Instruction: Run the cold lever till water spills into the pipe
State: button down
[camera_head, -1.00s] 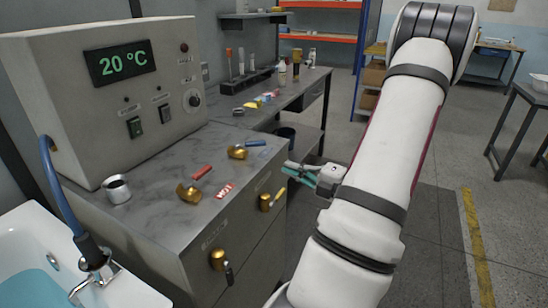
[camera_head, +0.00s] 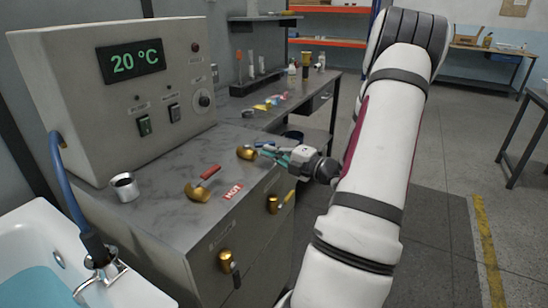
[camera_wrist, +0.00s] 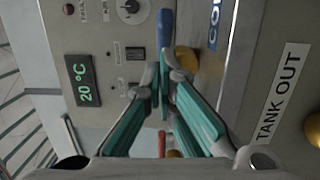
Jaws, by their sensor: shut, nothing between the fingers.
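The cold lever is a brass valve (camera_head: 246,153) with a blue handle (camera_head: 264,143) on the grey counter. In the wrist view its blue handle (camera_wrist: 164,28) and brass body (camera_wrist: 187,58) show just beyond my fingertips. A partly hidden blue label (camera_wrist: 213,22) starts with "CO". My gripper (camera_head: 274,151) has teal fingers, shut and empty, at the counter's right edge beside the cold lever. I cannot tell whether they touch it. A short open metal pipe (camera_head: 124,187) stands on the counter at the left. No water shows at it.
The hot lever has a red handle (camera_head: 211,172) beside a HOT label (camera_head: 233,191). The control box (camera_head: 75,105) reads 20 °C. Brass valves (camera_head: 273,204) (camera_head: 225,261) jut from the front. A water-filled tub (camera_head: 130,290) with a blue-hosed tap stands left.

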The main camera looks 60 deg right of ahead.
aim_at(274, 143)
jog(key=shift+w+d+n+y+p, duration=0.1)
jog(key=shift+d+n+y+p, duration=0.55)
jog(key=shift+y+p, duration=0.5)
jog(key=y+p, duration=0.1)
jog(key=d+n+y+p, duration=0.1)
jog(key=n+y+p, duration=0.1)
jog(key=shift+w+d+r+g, duration=0.15)
jog(key=shift+w+d+g, duration=0.05)
jog(key=shift+w+g, duration=0.1)
jog(key=d+n+y, duration=0.1)
jog(key=y, duration=0.1)
jog(key=w+n+g+y+p, duration=0.1)
jog(key=n+y, duration=0.1)
jog(key=shift+d, duration=0.35)
jog(key=shift+w+d+g, duration=0.3)
jog(key=shift+w+d, duration=0.75)
jog(key=shift+w, duration=0.3)
